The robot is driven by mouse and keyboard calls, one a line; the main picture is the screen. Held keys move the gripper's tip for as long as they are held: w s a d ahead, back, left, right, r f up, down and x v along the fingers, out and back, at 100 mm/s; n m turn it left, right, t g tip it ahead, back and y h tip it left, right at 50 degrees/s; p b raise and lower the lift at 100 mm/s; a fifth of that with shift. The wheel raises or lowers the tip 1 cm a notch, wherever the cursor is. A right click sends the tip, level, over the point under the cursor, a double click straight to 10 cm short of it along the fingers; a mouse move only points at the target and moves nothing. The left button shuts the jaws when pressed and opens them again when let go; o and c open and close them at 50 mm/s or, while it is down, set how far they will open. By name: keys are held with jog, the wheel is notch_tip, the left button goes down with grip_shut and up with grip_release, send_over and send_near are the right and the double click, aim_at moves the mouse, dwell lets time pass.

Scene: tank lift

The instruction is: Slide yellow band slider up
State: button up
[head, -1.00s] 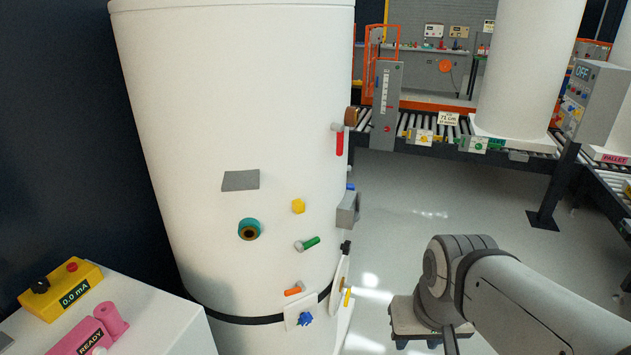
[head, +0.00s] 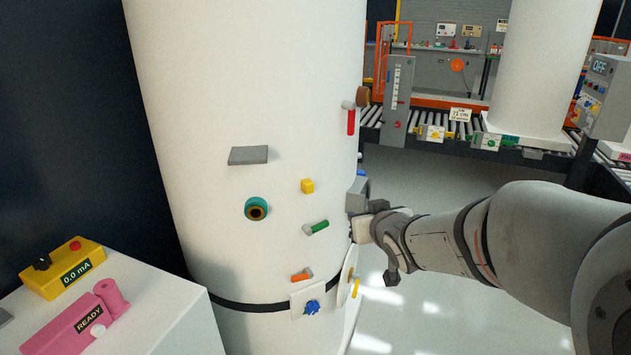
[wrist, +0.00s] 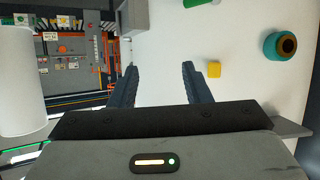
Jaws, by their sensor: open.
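A small yellow block (head: 307,186) sits on the curved face of the white tank (head: 250,90); I cannot tell for certain that it is the yellow band slider. In the wrist view the yellow block (wrist: 214,69) is just right of my gripper's right finger, outside the jaws. My gripper (wrist: 160,72) is open and empty, with white tank surface showing between its two dark fingers. In the head view my wrist is at the tank's right edge, right of the yellow block and lower; the fingertips are not clear there.
Near the block are a teal ring (head: 256,208), a green lever (head: 316,228), a grey plate (head: 248,155) and a grey box (head: 358,195). An orange lever (head: 302,275) and blue knob (head: 312,307) are lower. A white cabinet (head: 150,305) stands at left.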

aim_at(311, 186)
jog(key=w+a+n+t+y, duration=0.1)
jog(key=w+a+y, duration=0.1)
jog(key=w+a, duration=0.1)
jog(key=w+a+n+y, duration=0.1)
jog(key=w+a+y, duration=0.1)
jog(key=w+a, duration=0.2)
jog(key=w+a+t+y+b, duration=0.1)
jog(key=w+a+y, duration=0.1)
jog(key=a, duration=0.3)
jog(key=shift+w+a+r+n+t, duration=0.15)
jog(key=shift+w+r+n+t, duration=0.2)
jog(key=shift+w, duration=0.45)
grip_shut()
jog(key=shift+r, duration=0.1)
